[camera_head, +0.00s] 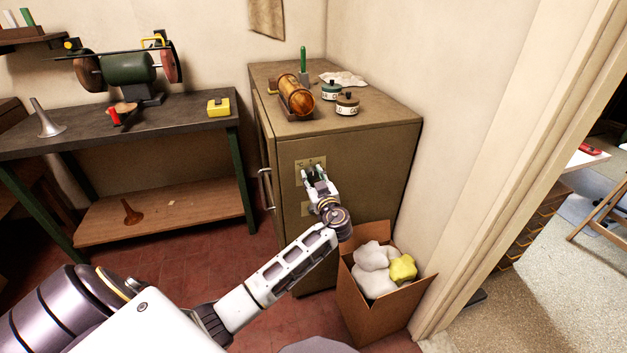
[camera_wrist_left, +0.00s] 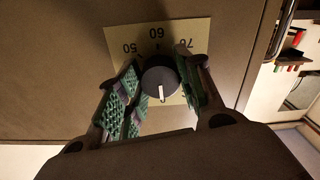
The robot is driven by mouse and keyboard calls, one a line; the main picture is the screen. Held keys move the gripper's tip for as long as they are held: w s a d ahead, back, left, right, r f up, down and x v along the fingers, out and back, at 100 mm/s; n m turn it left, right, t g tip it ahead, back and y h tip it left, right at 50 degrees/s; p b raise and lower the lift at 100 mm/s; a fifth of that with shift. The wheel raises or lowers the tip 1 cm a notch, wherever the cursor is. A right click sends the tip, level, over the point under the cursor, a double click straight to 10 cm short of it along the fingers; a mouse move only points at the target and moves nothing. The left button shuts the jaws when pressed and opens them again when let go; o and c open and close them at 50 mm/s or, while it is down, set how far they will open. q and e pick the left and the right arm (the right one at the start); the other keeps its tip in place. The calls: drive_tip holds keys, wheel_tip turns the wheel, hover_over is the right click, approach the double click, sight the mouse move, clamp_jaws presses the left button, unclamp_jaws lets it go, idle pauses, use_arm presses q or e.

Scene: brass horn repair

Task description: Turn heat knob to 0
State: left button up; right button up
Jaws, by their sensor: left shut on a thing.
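The heat knob (camera_wrist_left: 160,80) is round and black with a white pointer line. It sits on a pale plate (camera_wrist_left: 190,32) marked 50, 60 and 70, the numbers appearing upside down in the wrist view. The pointer line is toward the bottom of that picture, on the side away from the 60. My left gripper (camera_wrist_left: 158,76) is shut on the knob, with a green-padded finger on each side. In the head view the gripper (camera_head: 314,176) is at the front of the brown cabinet (camera_head: 385,165) and hides the knob. Other dial marks are hidden. My right gripper is not in view.
A cardboard box (camera_head: 368,308) of white and yellow cloths stands below my forearm, against the cabinet. A cabinet handle (camera_head: 266,190) sticks out to the left. A workbench (camera_head: 190,114) is at the left.

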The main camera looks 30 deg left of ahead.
use_arm(q)
drive_tip(key=shift+d+f, duration=0.1)
drive_tip(key=shift+f, duration=0.05)
drive_tip(key=o, duration=0.9)
drive_tip(key=shift+c, duration=0.2)
drive_tip(key=shift+o, duration=0.9)
drive_tip(key=shift+s, duration=0.15)
drive_tip(key=shift+w+d, duration=0.1)
drive_tip(key=shift+w, duration=0.15)
drive_tip(key=shift+s, duration=0.2)
drive_tip(key=v, duration=1.1)
drive_tip(key=shift+d, duration=0.4)
drive_tip(key=shift+s, duration=0.1)
